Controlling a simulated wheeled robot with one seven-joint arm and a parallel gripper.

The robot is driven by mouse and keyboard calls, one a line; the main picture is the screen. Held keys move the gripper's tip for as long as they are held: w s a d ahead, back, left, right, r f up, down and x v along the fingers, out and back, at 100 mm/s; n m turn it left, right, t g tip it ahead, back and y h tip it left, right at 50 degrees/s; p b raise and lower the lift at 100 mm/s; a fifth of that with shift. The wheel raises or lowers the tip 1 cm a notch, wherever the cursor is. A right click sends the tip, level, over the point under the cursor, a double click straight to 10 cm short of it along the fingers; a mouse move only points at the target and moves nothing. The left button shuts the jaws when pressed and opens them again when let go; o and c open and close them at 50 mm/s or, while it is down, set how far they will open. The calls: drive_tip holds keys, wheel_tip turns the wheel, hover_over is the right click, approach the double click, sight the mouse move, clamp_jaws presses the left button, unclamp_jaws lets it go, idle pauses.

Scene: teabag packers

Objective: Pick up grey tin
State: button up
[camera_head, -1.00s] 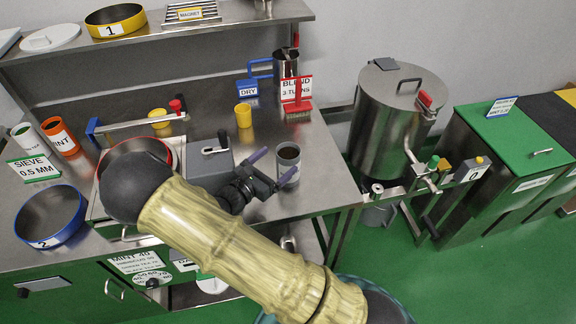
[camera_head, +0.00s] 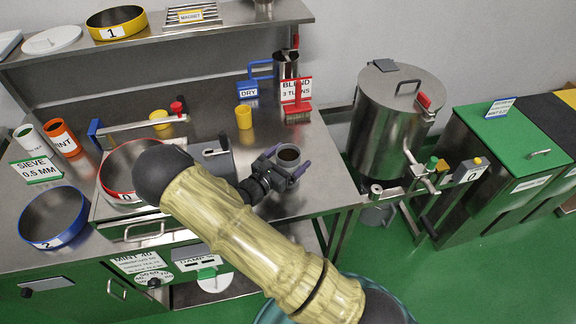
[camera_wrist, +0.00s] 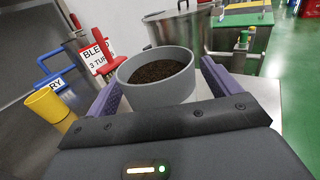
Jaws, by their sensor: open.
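The grey tin (camera_head: 288,157) stands upright on the steel bench near its right end, with dark brown loose contents inside. In the wrist view the tin (camera_wrist: 160,88) is between the two purple fingers of my gripper (camera_wrist: 157,92). In the head view my gripper (camera_head: 286,166) reaches it from the left, with a finger on each side. The fingers are open. A narrow gap shows at the right finger; contact on the left side is hard to tell. The tin's lower part is hidden behind the gripper body.
The bench's right edge (camera_head: 345,180) is close, with a large steel drum (camera_head: 393,115) beyond.

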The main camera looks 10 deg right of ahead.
drive_tip(key=shift+w+d, duration=0.4)
drive_tip(key=shift+d, duration=0.15)
drive_tip(key=c, duration=1.1)
